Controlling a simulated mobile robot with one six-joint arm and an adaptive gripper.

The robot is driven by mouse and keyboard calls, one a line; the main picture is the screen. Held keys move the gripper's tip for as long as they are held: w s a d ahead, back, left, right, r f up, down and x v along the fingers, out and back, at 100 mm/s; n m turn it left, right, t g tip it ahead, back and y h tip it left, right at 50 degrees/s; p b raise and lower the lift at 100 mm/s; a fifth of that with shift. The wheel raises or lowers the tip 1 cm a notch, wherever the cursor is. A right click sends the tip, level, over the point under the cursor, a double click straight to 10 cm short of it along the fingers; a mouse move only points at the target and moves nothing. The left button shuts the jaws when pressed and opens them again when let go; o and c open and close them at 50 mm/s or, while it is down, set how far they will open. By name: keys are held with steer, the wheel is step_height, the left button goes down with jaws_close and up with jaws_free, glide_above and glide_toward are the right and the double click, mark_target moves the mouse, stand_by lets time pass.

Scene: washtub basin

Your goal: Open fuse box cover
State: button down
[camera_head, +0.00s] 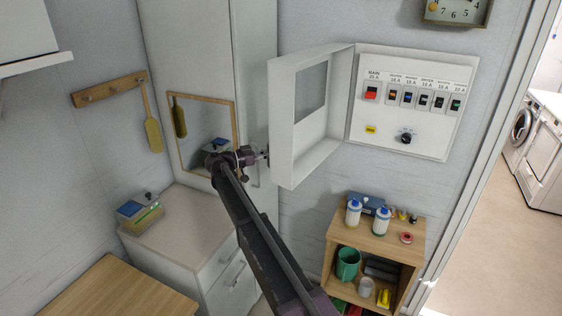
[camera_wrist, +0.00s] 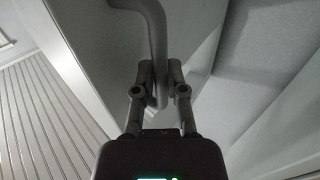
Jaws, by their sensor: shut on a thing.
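The white fuse box cover (camera_head: 287,125) stands wide open, swung out to the left of the fuse box panel (camera_head: 425,135). The panel shows a red main switch and a row of smaller breakers. My gripper (camera_head: 264,155) is at the cover's outer left edge. In the wrist view my gripper (camera_wrist: 160,82) is shut on a curved grey handle (camera_wrist: 155,30) on a flat pale panel. The handle's grasped part is mostly hidden in the head view.
A tall white cabinet (camera_head: 245,60) with a mirror (camera_head: 205,125) stands close behind my gripper. A low wooden shelf (camera_head: 375,238) with bottles stands below the fuse box. A white counter (camera_head: 185,225) is at the left. A doorway opens at the right.

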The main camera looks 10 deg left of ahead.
steer(key=shift+w+a, duration=0.6)
steer(key=shift+a, duration=0.05)
steer(key=c, duration=0.7)
jaws_free()
steer(key=v, duration=1.2)
